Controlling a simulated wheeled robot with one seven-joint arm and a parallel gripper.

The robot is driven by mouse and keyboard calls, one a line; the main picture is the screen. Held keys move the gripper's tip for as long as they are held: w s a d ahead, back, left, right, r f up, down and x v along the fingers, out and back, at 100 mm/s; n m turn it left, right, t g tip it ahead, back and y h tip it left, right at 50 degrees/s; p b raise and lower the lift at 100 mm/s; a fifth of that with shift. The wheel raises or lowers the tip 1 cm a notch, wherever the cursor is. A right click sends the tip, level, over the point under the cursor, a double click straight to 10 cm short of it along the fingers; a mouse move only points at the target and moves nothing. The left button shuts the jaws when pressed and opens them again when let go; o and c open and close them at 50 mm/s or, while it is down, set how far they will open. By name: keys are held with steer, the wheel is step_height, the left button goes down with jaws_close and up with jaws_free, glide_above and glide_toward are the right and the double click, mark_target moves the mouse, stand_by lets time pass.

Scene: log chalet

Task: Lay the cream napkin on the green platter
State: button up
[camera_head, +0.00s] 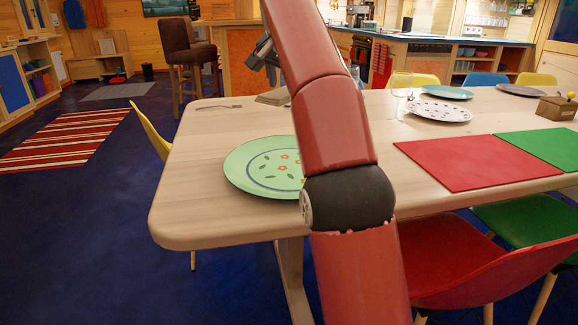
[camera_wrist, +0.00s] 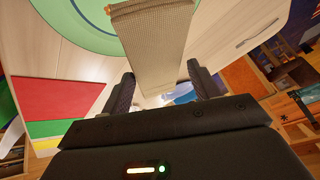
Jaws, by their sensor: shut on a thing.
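The cream napkin (camera_wrist: 155,45) is a folded strip between the two fingers of my gripper (camera_wrist: 161,88) in the wrist view; the gripper is shut on it. Its far end overlaps the edge of the green platter (camera_wrist: 72,18) in that view. In the head view the napkin (camera_head: 271,97) shows beyond the platter (camera_head: 250,168), partly hidden by my arm. The platter lies on the table, green with orange flowers and dark leaves, its right side hidden behind my arm. My gripper (camera_head: 264,52) is partly hidden behind my arm there.
A fork (camera_head: 219,107) lies on the table (camera_head: 190,205) left of the napkin. A red placemat (camera_head: 478,162), a green placemat (camera_head: 548,148), a glass (camera_head: 401,85), a speckled plate (camera_head: 438,111) and a wooden caddy (camera_head: 556,108) are to the right. Chairs surround the table.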

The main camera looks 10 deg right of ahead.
mark_target(289, 167)
step_height(289, 167, down, 18)
steer(key=b, duration=1)
steer(key=shift+f, duration=0.25)
steer(key=shift+f, duration=0.1)
steer(key=shift+f, duration=0.15)
steer(key=o, duration=1.2)
steer(key=shift+f, duration=0.1)
